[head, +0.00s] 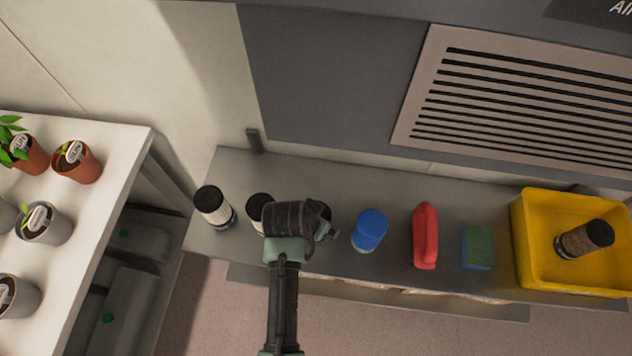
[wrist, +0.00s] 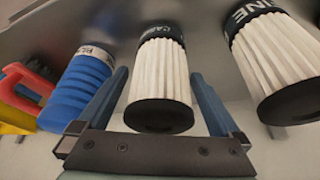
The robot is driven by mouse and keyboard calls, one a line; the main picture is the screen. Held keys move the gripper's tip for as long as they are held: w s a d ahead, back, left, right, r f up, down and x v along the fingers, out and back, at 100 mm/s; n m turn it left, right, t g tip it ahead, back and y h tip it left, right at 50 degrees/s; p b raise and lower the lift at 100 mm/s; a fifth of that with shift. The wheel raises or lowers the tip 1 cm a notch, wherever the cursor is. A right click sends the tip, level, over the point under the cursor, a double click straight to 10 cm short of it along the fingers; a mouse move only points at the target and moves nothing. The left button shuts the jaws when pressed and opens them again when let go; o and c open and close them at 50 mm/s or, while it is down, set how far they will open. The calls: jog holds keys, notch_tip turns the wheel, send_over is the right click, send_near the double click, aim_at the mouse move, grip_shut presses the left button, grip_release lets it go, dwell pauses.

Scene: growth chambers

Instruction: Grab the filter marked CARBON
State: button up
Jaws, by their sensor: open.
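The white pleated filter (wrist: 160,75) in the middle of the wrist view has a black band whose lettering is partly readable and looks like "CARB". Its dark end faces the camera. In the head view the filter (head: 257,205) is partly hidden behind my wrist. My gripper (wrist: 159,82) is open, with one blue finger on each side of this filter. I cannot tell whether the fingers touch it. A second white filter (wrist: 280,60), its band ending in "INE", is at the right in the wrist view; it is the leftmost filter (head: 213,207) in the head view.
A blue filter (head: 369,230), a red object (head: 425,236) and a green-and-blue sponge (head: 477,247) stand along the grey shelf (head: 330,172). A yellow bin (head: 530,270) at the right holds a brownish filter (head: 585,239). Potted plants stand on a white table (head: 100,135) at left.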

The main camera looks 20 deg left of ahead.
jog(key=shift+x, duration=0.85)
jog(key=c, duration=1.4)
